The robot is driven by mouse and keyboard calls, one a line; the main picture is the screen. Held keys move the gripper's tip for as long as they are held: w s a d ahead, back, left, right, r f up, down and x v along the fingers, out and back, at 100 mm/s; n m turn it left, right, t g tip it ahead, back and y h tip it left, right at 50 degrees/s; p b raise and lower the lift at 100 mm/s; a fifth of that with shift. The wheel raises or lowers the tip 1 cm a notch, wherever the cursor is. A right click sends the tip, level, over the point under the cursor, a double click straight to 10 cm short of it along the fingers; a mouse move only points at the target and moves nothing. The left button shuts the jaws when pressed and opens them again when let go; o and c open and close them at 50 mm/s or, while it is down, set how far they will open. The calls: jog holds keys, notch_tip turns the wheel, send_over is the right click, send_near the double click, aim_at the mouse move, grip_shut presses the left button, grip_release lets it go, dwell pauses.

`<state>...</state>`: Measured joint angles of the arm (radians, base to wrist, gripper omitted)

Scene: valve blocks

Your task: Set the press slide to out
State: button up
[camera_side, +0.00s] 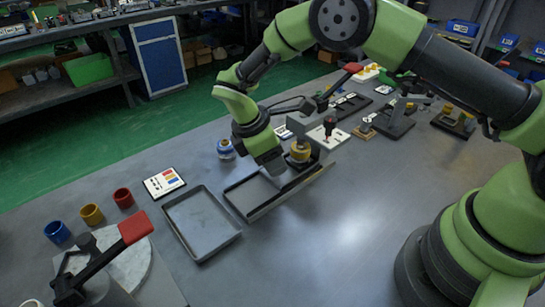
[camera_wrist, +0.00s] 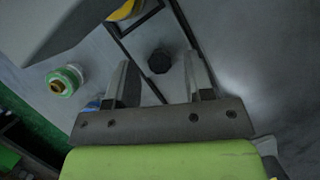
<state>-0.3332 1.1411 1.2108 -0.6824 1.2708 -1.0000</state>
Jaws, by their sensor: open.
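The press slide fixture (camera_side: 262,208) lies on the table as a long dark-edged track in the middle of the side view. In the wrist view my gripper (camera_wrist: 158,66) is open, with a finger on each side of a black knob (camera_wrist: 159,61). I cannot tell whether the fingers touch the knob. Dark track edges (camera_wrist: 133,52) run beside it. The slide's position along the track is not clear.
An empty grey tray (camera_side: 200,222) lies left of the track. A blue-and-white round part (camera_side: 226,149) stands behind; a color card (camera_side: 163,182) and several cups (camera_side: 92,214) are left. A red-handled lever (camera_side: 135,228) rises front left. The table's right middle is clear.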

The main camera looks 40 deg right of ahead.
jog(key=shift+d+f, duration=0.1)
jog(key=shift+f, duration=0.15)
grip_shut()
jog(key=a, duration=0.9)
jog(key=shift+a, duration=0.1)
grip_release()
